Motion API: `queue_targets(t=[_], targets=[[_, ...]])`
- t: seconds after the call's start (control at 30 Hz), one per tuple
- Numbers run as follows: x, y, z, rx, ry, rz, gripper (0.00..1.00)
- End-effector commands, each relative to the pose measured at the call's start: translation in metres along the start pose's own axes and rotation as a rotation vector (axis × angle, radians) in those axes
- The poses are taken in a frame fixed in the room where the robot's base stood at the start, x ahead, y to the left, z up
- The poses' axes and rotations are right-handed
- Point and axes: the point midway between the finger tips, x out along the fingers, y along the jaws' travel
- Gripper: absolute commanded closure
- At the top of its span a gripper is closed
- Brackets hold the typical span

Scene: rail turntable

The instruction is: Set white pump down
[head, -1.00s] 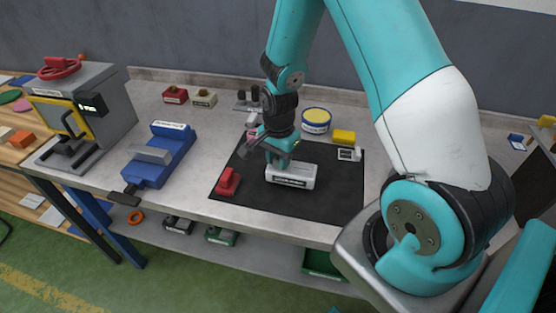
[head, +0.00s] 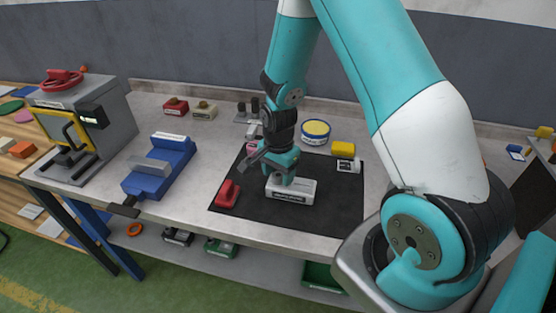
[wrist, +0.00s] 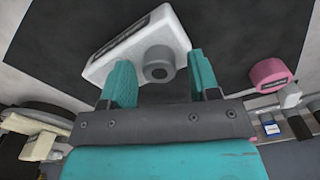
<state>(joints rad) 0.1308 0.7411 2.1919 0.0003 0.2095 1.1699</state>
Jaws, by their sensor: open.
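The white pump (head: 290,191) rests on the black mat (head: 330,205) on the grey bench, with its dark label facing the front. In the wrist view the white pump (wrist: 140,45) shows a round grey boss on its near side. My gripper (head: 283,178) is just above and behind the pump. In the wrist view my gripper (wrist: 162,80) is open, its two teal fingers apart, with the boss between their tips. I cannot tell whether either finger touches the pump.
A red block (head: 227,194) lies left of the pump. A blue vise (head: 160,168) stands further left. A yellow block (head: 343,148), a yellow-topped round tin (head: 315,132) and a pink roll (wrist: 271,74) are nearby. The mat's right part is clear.

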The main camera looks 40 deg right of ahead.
Motion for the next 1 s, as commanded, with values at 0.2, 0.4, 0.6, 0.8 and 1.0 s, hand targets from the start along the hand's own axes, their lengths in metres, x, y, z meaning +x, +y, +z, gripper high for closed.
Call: queue_targets(t=[0.2, 0.4, 0.6, 0.8, 1.0], targets=[[-0.036, -0.002, -0.001, 0.000, 0.003, -0.008, 0.44], [-0.080, -0.001, -0.001, 0.000, 0.003, -0.008, 0.44], [-0.108, 0.000, 0.000, 0.000, 0.001, -0.003, 0.44], [-0.140, 0.003, 0.035, -0.225, -0.032, -0.044, 0.44], [-0.200, 0.046, 0.145, -1.020, -0.114, -0.200, 0.44]])
